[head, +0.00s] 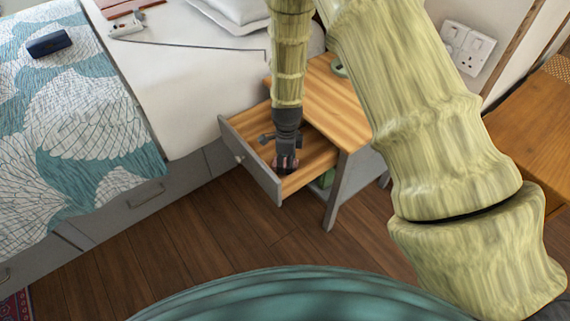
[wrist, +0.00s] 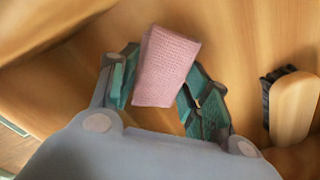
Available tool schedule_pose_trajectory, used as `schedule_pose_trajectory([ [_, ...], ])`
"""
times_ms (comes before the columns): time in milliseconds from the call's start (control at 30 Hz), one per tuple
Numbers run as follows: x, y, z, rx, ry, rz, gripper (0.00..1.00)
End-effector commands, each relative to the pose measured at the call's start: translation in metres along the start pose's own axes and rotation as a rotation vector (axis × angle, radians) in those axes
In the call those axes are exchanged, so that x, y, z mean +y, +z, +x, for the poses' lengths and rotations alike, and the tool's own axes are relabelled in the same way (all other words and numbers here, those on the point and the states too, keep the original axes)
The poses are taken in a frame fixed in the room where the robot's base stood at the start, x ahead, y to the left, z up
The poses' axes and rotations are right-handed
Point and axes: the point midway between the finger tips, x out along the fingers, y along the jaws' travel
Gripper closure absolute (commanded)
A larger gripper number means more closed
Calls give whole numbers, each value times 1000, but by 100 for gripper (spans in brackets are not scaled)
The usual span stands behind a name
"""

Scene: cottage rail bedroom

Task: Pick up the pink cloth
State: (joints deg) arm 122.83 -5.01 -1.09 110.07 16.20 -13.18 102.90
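The pink cloth (wrist: 167,68) is a small, textured, folded block. In the wrist view it lies between the two teal-padded fingers of my gripper (wrist: 162,78), its sides close to both pads. Whether the pads press on it cannot be told. In the head view my gripper (head: 286,160) points down inside the open drawer (head: 245,162) of the wooden bedside table (head: 327,85). A small pinkish patch shows at the fingertips there, mostly hidden by the gripper.
A dark brush with a wooden back (wrist: 293,105) lies to the right of my gripper in the drawer. The drawer walls are close around the gripper. The bed (head: 190,80) stands to the left, with a dark blue case (head: 49,43) on it. Wooden floor (head: 200,230) is clear in front.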

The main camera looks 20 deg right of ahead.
Motion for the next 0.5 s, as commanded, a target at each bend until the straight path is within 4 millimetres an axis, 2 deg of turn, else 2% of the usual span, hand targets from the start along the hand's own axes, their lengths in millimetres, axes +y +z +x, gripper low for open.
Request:
schedule_pose_trajectory([
  [67, 0, 0, 0, 0, 0, 0, 75],
  [300, 0, 0, -2, 0, -1, 0, 75],
  [500, 0, 0, -26, 0, -2, 0, 75],
])
